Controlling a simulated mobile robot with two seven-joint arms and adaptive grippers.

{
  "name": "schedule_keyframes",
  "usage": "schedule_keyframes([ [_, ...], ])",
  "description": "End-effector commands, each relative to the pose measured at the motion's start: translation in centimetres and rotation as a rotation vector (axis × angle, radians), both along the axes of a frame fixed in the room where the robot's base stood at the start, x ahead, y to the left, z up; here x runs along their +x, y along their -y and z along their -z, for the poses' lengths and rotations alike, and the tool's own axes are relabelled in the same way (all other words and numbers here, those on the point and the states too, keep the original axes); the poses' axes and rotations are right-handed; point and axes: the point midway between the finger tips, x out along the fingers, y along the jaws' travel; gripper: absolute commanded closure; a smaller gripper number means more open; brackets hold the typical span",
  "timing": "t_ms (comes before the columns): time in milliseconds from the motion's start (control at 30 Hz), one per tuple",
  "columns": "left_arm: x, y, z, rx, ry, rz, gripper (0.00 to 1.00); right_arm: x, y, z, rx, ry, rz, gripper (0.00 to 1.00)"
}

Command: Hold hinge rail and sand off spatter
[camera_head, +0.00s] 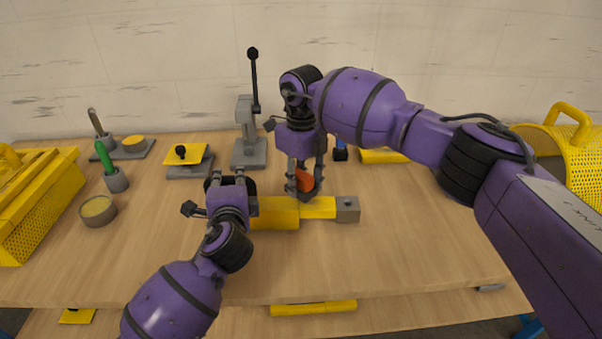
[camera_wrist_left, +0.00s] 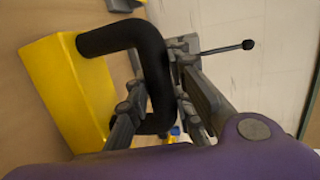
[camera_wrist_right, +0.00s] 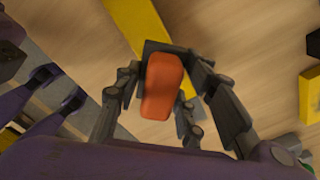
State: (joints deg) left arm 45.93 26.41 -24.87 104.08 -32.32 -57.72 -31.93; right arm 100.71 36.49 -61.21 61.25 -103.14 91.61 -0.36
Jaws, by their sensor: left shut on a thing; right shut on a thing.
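The yellow hinge rail (camera_head: 275,214) lies on the table with a wider left part, a narrower right part and a grey block (camera_head: 347,209) at its right end. My left gripper (camera_head: 231,182) is at the rail's left end, shut on its black handle (camera_wrist_left: 155,75), which stands out from the yellow block (camera_wrist_left: 65,90). My right gripper (camera_head: 305,190) is above the narrower part, shut on a sanding block with an orange grip (camera_wrist_right: 162,85) and dark base. The base appears to be on or just over the rail. Its underside and any spatter are hidden.
A grey lever stand (camera_head: 249,150) stands behind the left gripper. A yellow-topped fixture (camera_head: 188,160), a cup with a green-handled tool (camera_head: 116,181) and a round tin (camera_head: 98,210) are left. Yellow perforated baskets (camera_head: 40,205) flank the table.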

Motion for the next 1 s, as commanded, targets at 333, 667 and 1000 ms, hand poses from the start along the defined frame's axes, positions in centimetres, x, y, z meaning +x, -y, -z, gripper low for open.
schedule_keyframes([
  [333,0.0,0.0,0.1,-0.003,-0.002,0.0,1.0,-0.1,0.1,3.4,-0.001,-0.002,0.001,0.98],
  [667,0.0,0.0,0.1,-0.003,-0.002,0.0,1.0,-0.2,3.3,3.6,-0.001,-0.001,0.001,0.98],
  [1000,0.0,0.0,0.0,-0.003,-0.001,0.0,1.0,-0.1,1.8,3.6,-0.001,-0.001,-0.001,0.98],
])
